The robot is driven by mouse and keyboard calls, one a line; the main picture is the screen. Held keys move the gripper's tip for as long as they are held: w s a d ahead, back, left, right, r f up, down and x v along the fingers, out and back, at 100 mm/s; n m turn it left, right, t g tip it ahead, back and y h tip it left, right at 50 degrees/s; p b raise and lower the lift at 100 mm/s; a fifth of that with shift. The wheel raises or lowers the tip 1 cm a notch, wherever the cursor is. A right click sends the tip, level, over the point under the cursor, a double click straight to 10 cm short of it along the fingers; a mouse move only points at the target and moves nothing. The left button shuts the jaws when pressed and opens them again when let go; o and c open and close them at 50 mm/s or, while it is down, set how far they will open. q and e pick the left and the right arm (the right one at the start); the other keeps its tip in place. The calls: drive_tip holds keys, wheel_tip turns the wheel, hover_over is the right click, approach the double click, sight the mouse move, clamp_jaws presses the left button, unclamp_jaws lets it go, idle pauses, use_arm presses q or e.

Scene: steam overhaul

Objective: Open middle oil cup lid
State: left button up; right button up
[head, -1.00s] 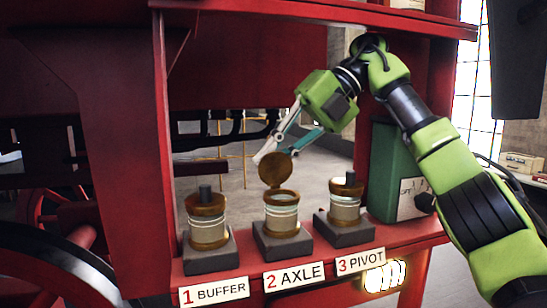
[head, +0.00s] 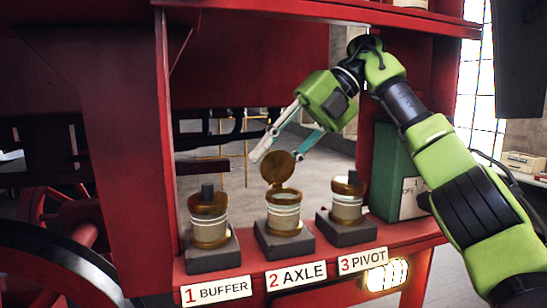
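The middle oil cup (head: 283,213), above the label "2 AXLE", is a brass and glass cup on a dark square block. Its round brass lid (head: 278,168) stands raised at the back of the rim, and the cup's mouth is uncovered. My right gripper (head: 277,154) comes down from the upper right with its fingers apart. The fingertips are at the lid's upper edge, one on each side in the picture; I cannot tell whether they touch it. My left gripper is not in view.
The buffer cup (head: 208,220) on the left and the pivot cup (head: 347,205) on the right have dark knobs on top. A green box (head: 396,175) stands right of them. A red post (head: 166,140) and upper shelf (head: 330,12) frame the space.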

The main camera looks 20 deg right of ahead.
drive_tip(key=shift+s+r+t, duration=0.1)
drive_tip(key=shift+s+t, duration=0.05)
drive_tip(key=shift+t, duration=0.15)
idle(0.4)
